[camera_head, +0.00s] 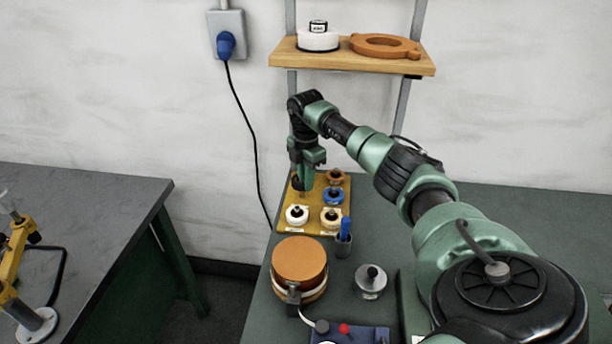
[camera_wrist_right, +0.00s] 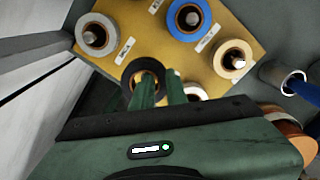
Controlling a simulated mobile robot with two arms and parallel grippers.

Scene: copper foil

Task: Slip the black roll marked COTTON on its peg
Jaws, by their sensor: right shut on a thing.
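The black roll (camera_wrist_right: 143,70) is at my right gripper's fingertips (camera_wrist_right: 163,88) in the wrist view, its ring partly hidden by a finger. A brownish centre shows in its hole; I cannot tell whether that is a peg inside it. In the head view my right gripper (camera_head: 303,183) points down over the back left of the yellow peg board (camera_head: 314,232), shut on the black roll, which shows there only as a dark patch. The COTTON mark cannot be read. The left gripper is not in view.
A copper-coloured round stack (camera_head: 299,262) stands in front.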

